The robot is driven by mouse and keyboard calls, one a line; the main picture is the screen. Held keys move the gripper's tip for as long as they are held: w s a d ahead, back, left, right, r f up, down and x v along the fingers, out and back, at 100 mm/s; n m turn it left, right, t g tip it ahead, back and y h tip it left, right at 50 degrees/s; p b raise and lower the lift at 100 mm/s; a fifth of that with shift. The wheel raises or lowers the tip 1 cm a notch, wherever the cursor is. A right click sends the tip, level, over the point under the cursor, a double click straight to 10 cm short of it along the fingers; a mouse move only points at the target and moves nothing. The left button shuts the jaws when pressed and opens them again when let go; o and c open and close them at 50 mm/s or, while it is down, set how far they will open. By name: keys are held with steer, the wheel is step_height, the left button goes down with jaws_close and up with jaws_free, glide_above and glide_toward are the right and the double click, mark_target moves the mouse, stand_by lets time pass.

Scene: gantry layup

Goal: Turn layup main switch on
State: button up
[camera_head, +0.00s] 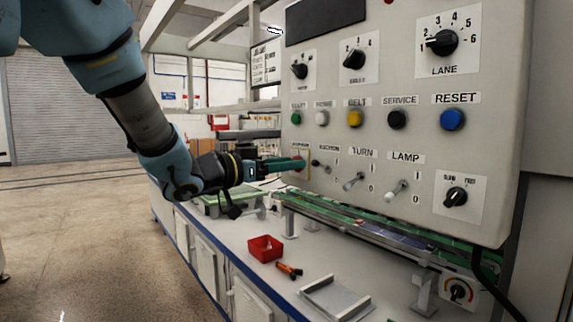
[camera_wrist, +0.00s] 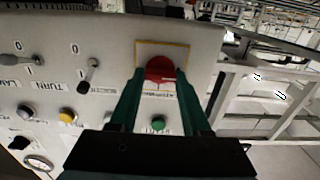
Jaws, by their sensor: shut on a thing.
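The main switch is a red round knob (camera_wrist: 160,66) on a yellow-bordered plate (camera_wrist: 177,47) at the lower left of the grey control panel (camera_head: 420,110). A label beside it is too small and partly covered to read surely. My gripper (camera_head: 297,164) reaches the panel from the left in the head view. In the wrist view its two green fingers stand on either side of the red knob, shut on it. The fingers hide part of the knob, and its on or off position cannot be told.
Close to the knob are the suction toggle (camera_head: 319,164), the turn toggle (camera_head: 353,181) and the lamp toggle (camera_head: 396,190). Above are a green button (camera_head: 295,118) and several others. Below, the bench holds a red bin (camera_head: 265,248) and an orange tool (camera_head: 289,271).

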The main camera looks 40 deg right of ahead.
jaws_close()
steer(key=shift+f+m+b, duration=0.1)
steer(key=shift+m+b, duration=0.2)
steer(key=shift+b, duration=0.05)
steer(key=shift+s+f+m+b, duration=0.1)
steer(key=shift+f+m+b, duration=0.05)
steer(key=shift+m+b, duration=4.05)
steer(key=shift+s+f+m+b, duration=0.1)
steer(key=shift+m+b, duration=3.85)
steer(key=shift+m, duration=0.45)
steer(key=o, duration=0.6)
jaws_free()
steer(key=shift+r, duration=0.1)
